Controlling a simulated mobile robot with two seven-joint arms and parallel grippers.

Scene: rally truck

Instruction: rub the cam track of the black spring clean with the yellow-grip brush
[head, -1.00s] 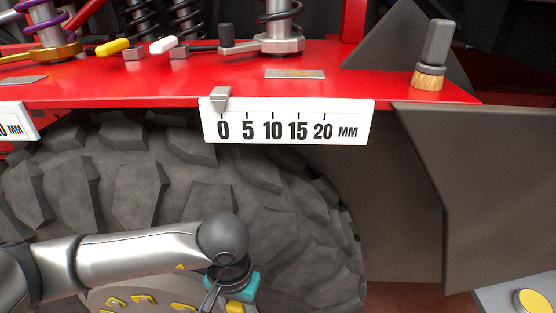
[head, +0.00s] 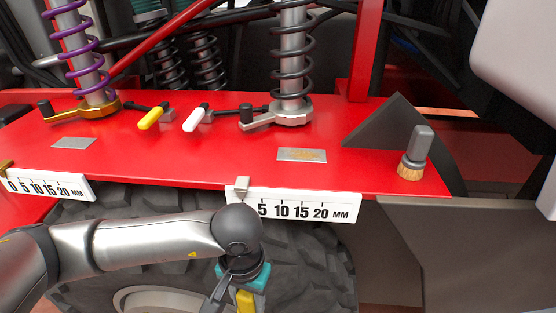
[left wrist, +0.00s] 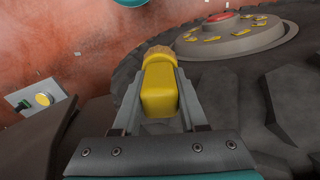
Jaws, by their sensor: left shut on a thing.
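The black spring (head: 294,50) stands upright around a silver shock body at the back of the red shelf. Its silver collar (head: 290,114) with a dark-knobbed lever sits at its foot; the cam track's surface is too small to make out. My left gripper (head: 243,296) is low in front of the tire, below the shelf and apart from the spring. In the left wrist view the gripper (left wrist: 162,108) is shut on the yellow-grip brush (left wrist: 159,88), whose tan bristle end points away from the gripper. In the head view only a little of its yellow grip shows. My right gripper is not in view.
A grey-handled brush (head: 415,152) stands bristles down at the shelf's right end. A purple spring (head: 80,55) stands at left. A yellow-handled piece (head: 150,118) and a white-handled piece (head: 196,118) lie between the springs. A millimetre scale (head: 300,205) hangs on the shelf's front edge.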

